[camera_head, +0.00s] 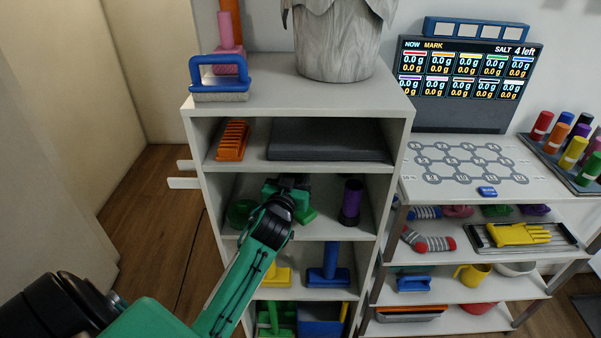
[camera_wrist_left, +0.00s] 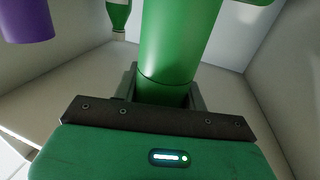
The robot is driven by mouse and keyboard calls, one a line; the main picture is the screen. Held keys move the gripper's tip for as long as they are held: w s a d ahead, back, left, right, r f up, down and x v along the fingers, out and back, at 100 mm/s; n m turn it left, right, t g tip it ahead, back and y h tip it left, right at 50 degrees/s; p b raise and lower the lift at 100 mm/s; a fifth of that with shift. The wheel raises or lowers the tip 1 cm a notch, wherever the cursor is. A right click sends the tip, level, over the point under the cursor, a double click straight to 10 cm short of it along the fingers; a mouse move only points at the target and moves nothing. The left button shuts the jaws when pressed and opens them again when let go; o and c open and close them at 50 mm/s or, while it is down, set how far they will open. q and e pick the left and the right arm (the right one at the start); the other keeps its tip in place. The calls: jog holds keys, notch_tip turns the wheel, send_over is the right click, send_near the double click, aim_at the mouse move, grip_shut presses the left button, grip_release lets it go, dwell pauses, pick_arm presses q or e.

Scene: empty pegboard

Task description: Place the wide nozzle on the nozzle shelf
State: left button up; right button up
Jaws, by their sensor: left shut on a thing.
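My left arm reaches into the second compartment from the top of the grey shelf unit (camera_head: 395,104). My left gripper (camera_head: 290,183) is there, and its fingers are mostly hidden in the head view. In the left wrist view, my left gripper (camera_wrist_left: 165,88) is shut on a smooth green cylindrical piece (camera_wrist_left: 178,40), which looks like a nozzle. Its far end is out of frame, so I cannot tell whether it is wide or touches the board. A purple tube with a flared base (camera_head: 350,202) stands to the right in that compartment. My right gripper is not in view.
A green round item (camera_head: 240,211) lies at the compartment's left. Below are yellow (camera_head: 277,275) and blue (camera_head: 329,268) tools. Side walls and boards closely surround my gripper.

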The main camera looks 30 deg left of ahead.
pick_arm(q)
jog(key=w+f, duration=0.1)
jog(key=w, duration=0.1)
jog(key=w+a+f, duration=0.1)
jog(key=w+f, duration=0.1)
jog(key=shift+w+a+f+p, duration=0.15)
jog(key=shift+w+f+p, duration=0.05)
jog(key=shift+f+p, duration=0.1)
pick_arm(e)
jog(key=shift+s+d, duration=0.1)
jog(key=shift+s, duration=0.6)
pick_arm(q)
jog(key=o, duration=1)
jog(key=shift+f, duration=0.1)
jog(key=o, duration=0.4)
jog(key=shift+c, duration=0.2)
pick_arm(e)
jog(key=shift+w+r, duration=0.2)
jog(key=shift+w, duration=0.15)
